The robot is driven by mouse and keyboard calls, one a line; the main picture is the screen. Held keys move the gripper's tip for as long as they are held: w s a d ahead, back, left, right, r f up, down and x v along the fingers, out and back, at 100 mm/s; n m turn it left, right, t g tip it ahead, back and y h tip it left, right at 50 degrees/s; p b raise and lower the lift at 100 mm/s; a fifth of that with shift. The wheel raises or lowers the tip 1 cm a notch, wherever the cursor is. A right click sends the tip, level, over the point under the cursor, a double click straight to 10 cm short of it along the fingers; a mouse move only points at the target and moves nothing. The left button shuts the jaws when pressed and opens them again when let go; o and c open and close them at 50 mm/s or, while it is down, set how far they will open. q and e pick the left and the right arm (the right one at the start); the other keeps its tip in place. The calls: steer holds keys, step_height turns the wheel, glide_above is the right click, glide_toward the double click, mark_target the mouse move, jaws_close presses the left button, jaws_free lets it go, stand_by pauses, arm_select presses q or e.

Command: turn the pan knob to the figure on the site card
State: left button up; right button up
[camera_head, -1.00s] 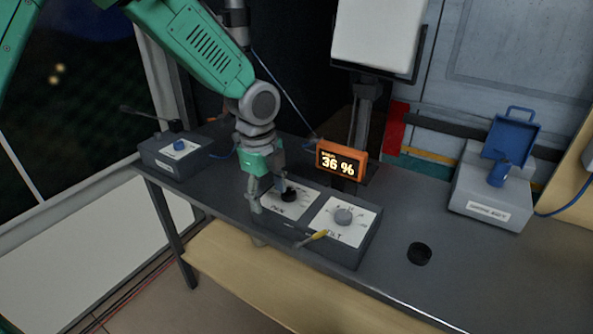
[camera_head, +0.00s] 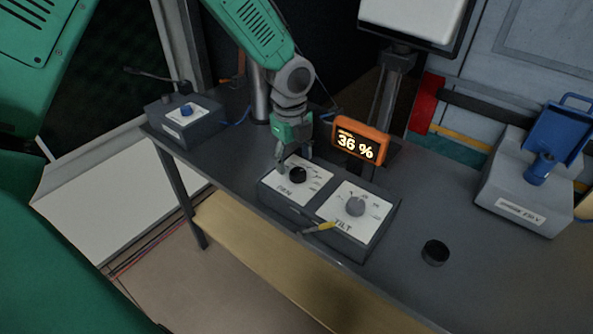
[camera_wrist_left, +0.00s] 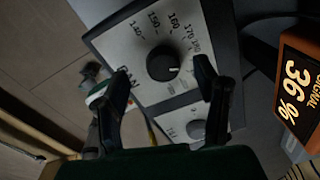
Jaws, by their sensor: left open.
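The black pan knob (camera_head: 297,175) sits on the white PAN plate (camera_head: 317,178) of a grey control box. My left gripper (camera_head: 294,162) is open just above and behind it, fingers pointing down. In the left wrist view the pan knob (camera_wrist_left: 162,65) lies between and beyond the two open fingers, with no contact visible. Its white mark points right and slightly down, past the visible figures, which run from 140 to about 180. The grey tilt knob (camera_head: 355,206) is beside it. I see no readable site card. My right gripper is not in view.
An orange display (camera_head: 360,141) reading 36 % stands behind the control box. A yellow-tipped tool (camera_head: 320,228) lies at the box's front. A blue-knobbed box (camera_head: 187,122) is at left.

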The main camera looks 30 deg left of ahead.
mark_target(297, 171)
arm_select(q)
steer(key=f, duration=0.1)
steer(key=d+f, duration=0.1)
steer(key=f, duration=0.1)
steer(key=shift+d+f, duration=0.2)
steer(key=shift+d, duration=0.4)
steer(key=shift+a, duration=0.3)
steer(key=shift+c, duration=1.3)
steer(key=shift+a+f, duration=0.1)
steer(key=shift+a, duration=0.3)
steer(key=c, duration=0.9)
